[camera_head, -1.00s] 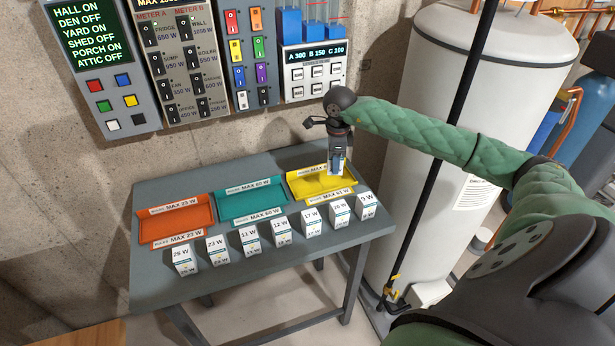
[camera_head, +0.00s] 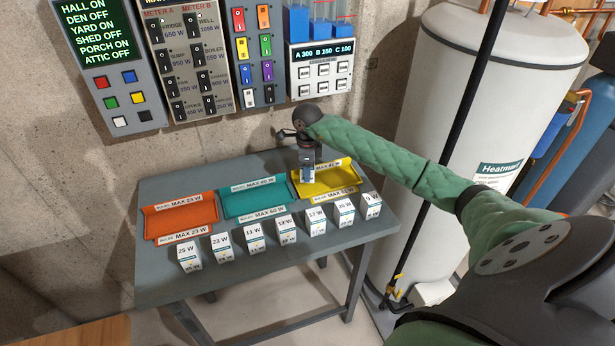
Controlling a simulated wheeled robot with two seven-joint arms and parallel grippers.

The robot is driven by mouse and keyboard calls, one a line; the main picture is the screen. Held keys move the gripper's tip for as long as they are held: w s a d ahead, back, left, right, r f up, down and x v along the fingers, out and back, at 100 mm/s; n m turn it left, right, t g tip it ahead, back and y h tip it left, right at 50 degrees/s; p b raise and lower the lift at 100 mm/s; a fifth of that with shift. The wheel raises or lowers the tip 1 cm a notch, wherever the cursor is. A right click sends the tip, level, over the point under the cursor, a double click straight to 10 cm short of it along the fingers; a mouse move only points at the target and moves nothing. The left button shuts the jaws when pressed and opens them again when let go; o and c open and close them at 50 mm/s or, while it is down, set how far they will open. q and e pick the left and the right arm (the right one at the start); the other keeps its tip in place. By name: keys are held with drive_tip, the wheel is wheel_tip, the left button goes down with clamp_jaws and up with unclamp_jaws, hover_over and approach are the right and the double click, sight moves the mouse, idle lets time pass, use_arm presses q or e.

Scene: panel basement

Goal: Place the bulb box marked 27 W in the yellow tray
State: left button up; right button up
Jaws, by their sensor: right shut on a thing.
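The yellow tray (camera_head: 338,179) sits at the right of the grey table's back row. My right gripper (camera_head: 307,175) points down over the tray's left part. It is shut on a small white and blue box (camera_head: 308,174), held at the tray's left side. The label on this box is too small to read, and I cannot tell whether its bottom touches the tray. My left gripper is not in view.
An orange tray (camera_head: 190,218) and a teal tray (camera_head: 230,205) stand left of the yellow one. Several white bulb boxes stand in front, such as the 25 W box (camera_head: 188,256) and the 9 W box (camera_head: 371,205). Switch panels hang on the wall behind.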

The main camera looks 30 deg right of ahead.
wheel_tip(320, 180, down, 3)
drive_tip(key=shift+s+r, duration=0.1)
drive_tip(key=shift+r, duration=0.1)
drive_tip(key=shift+f, duration=0.4)
drive_tip(key=shift+f+b, duration=0.15)
drive_tip(key=shift+b, duration=0.2)
drive_tip(key=o, duration=0.7)
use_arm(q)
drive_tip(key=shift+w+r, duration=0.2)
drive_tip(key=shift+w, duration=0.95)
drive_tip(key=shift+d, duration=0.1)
